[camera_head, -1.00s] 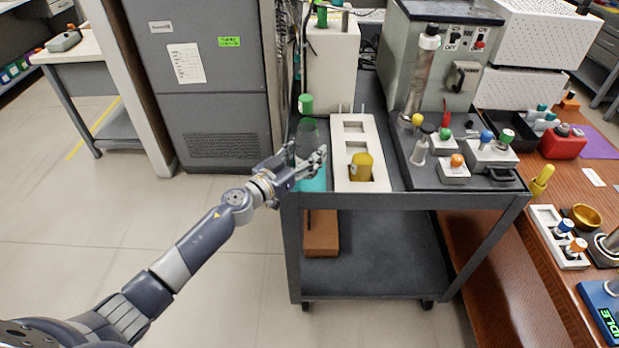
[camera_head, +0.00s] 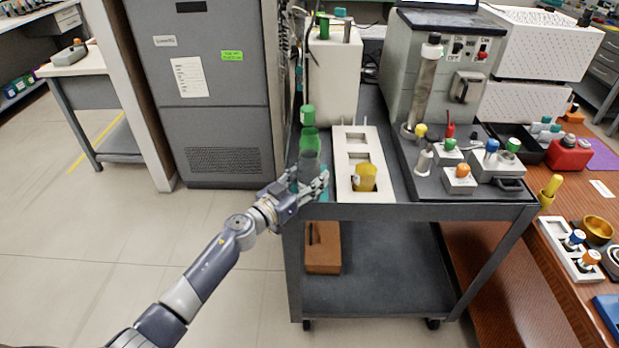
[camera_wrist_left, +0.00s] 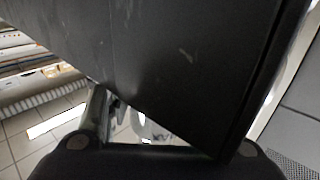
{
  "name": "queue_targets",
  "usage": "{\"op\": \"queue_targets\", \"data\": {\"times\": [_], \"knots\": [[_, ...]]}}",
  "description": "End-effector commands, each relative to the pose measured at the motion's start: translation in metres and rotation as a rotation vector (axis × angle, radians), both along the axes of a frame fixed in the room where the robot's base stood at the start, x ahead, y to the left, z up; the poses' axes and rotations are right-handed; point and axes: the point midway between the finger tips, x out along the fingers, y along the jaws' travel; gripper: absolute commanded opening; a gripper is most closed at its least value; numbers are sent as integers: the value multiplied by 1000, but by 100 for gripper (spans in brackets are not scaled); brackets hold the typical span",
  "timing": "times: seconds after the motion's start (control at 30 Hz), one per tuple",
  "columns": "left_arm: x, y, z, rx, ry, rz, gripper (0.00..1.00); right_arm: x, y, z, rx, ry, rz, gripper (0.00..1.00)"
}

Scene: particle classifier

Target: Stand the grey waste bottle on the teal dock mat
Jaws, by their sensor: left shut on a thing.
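The grey waste bottle (camera_head: 309,162) is upright at the cart's left front corner, in the fingers of my left gripper (camera_head: 312,190) in the head view. The gripper is shut on it and hides its lower part. The teal dock mat (camera_head: 324,173) shows only as slivers around the gripper and bottle. The bottle is over the mat; I cannot tell whether its base touches it. In the left wrist view a dark surface fills most of the picture, above the dark gripper parts at the bottom. My right gripper is not in view.
A green bottle (camera_head: 310,139) stands just behind the grey one. A white rack (camera_head: 345,185) with a yellow cup (camera_head: 365,178) is close on the right. A grey cabinet (camera_head: 215,110) stands left of the cart (camera_head: 420,212). The floor in front is clear.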

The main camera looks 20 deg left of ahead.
Motion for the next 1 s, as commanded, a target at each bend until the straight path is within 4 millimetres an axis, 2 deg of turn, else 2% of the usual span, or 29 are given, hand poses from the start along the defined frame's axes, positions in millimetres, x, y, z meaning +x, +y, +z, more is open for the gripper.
{"op": "queue_targets", "data": {"times": [0.03,0.23,0.27,0.33,0.37,0.7,0.87,0.9,1.0], "knots": [[-1,0,-7,0,6,0,20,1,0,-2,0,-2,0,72],[-2,-1,-13,0,13,-1,20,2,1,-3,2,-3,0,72],[-2,-1,-14,1,15,-1,50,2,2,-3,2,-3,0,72],[-3,-1,-16,1,17,-1,66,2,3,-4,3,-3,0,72],[-3,-1,-16,1,18,-2,68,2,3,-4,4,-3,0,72],[-3,-3,-16,1,20,-5,68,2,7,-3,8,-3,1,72],[-3,-3,0,2,18,-5,68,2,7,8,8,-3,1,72],[-11,1,-6,3,22,-4,68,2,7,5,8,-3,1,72],[-30,10,-4,3,18,-4,68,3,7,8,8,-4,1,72]]}}
